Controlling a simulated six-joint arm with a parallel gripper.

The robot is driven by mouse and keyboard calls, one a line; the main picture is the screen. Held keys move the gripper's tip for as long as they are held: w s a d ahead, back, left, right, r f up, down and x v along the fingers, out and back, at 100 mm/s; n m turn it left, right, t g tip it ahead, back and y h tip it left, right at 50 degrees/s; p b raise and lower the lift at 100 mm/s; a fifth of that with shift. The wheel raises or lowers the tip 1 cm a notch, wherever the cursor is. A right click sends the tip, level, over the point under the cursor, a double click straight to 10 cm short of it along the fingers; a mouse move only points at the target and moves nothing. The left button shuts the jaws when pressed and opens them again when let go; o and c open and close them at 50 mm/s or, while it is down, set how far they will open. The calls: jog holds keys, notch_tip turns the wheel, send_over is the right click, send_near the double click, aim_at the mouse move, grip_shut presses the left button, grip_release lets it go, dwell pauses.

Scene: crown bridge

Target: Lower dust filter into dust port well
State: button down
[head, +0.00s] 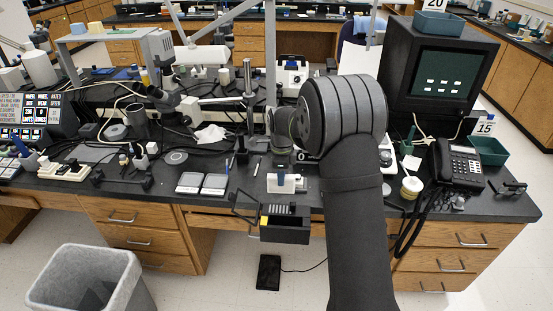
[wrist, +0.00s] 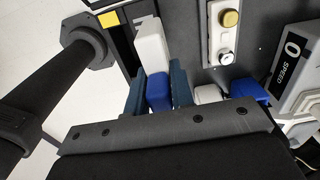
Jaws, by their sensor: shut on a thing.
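The dust filter looks like a white block (wrist: 150,42) with a blue end (wrist: 158,92). My gripper (wrist: 160,96) is shut on it, with a blue-grey finger on each side of the blue end. In the head view a white piece with a blue patch (head: 285,184) shows just below my wrist, over the bench's front edge. Close in front of it is a dark box (head: 285,230) with a slotted top and a yellow mark. I cannot make out the dust port well for certain; my arm and the held block cover part of this area.
A phone (head: 457,163) stands far right.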

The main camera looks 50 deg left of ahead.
send_over(286, 215)
jog(key=s+d, duration=0.1)
jog(key=f, duration=0.2)
jog(key=shift+s+d+f, duration=0.1)
jog(key=shift+f, duration=1.05)
jog(key=shift+s+d+f, duration=0.1)
jog(key=shift+s+f, duration=0.05)
jog(key=shift+f, duration=0.95)
jog(key=shift+s+d+f, duration=0.1)
jog(key=shift+f, duration=1.05)
jog(key=shift+f, duration=1.25)
jog(key=c, duration=1.2)
grip_release()
jog(key=shift+o, duration=0.2)
